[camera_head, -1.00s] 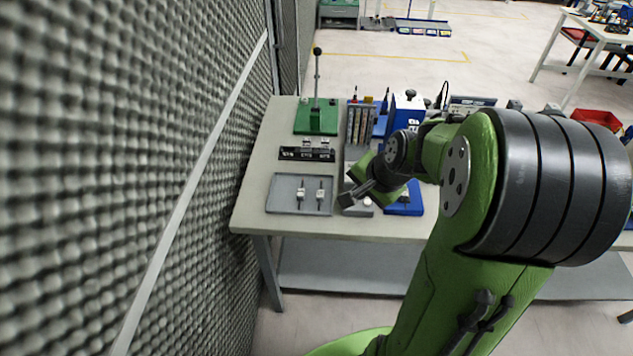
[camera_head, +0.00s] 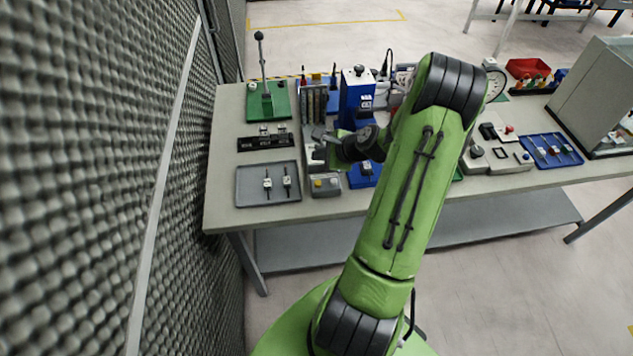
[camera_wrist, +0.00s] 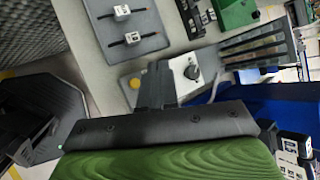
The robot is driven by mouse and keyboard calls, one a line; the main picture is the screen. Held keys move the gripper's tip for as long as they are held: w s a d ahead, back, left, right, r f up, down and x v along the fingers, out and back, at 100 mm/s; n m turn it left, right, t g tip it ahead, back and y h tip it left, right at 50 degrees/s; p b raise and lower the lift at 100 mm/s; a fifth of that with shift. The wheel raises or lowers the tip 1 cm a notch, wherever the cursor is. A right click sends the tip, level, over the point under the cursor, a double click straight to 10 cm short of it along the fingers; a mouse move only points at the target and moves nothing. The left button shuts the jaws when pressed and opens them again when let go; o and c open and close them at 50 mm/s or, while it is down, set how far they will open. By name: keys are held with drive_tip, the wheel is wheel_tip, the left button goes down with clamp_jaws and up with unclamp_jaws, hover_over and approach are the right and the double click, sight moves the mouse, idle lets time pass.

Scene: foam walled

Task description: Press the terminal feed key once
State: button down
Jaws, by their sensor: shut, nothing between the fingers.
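A small grey control box (camera_head: 326,189) stands near the table's front edge, just right of the grey tray. It carries a yellow round button (camera_head: 318,183) and a second, paler one beside it. The yellow button also shows in the wrist view (camera_wrist: 135,83), just left of the fingers. No label is readable, so I cannot tell which key is the feed key. My gripper (camera_head: 320,134) is shut and empty, raised beyond the box in the head view. In the wrist view my gripper (camera_wrist: 155,86) partly covers the box, with a light panel and dark knob (camera_wrist: 192,72) to its right.
A grey tray (camera_head: 246,197) with two small parts lies left of the box. A green lever press (camera_head: 268,103), slotted racks and a blue machine (camera_head: 356,95) stand behind. A foam wall (camera_head: 90,180) rises close on the left.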

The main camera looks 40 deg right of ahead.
sight(320, 185)
wheel_tip(320, 185, down, 8)
drive_tip(key=b, duration=0.6)
drive_tip(key=shift+f+b, duration=0.25)
drive_tip(key=shift+b, duration=0.05)
drive_tip(key=shift+f, duration=0.1)
idle(1.3)
drive_tip(key=shift+f+b, duration=0.3)
drive_tip(key=shift+f+b, duration=0.35)
drive_tip(key=shift+f, duration=0.2)
idle(0.5)
drive_tip(key=shift+r, duration=0.1)
drive_tip(key=shift+r+p, duration=0.85)
drive_tip(key=shift+r, duration=0.05)
wheel_tip(320, 185, up, 5)
drive_tip(key=p, duration=0.4)
drive_tip(key=shift+r, duration=0.1)
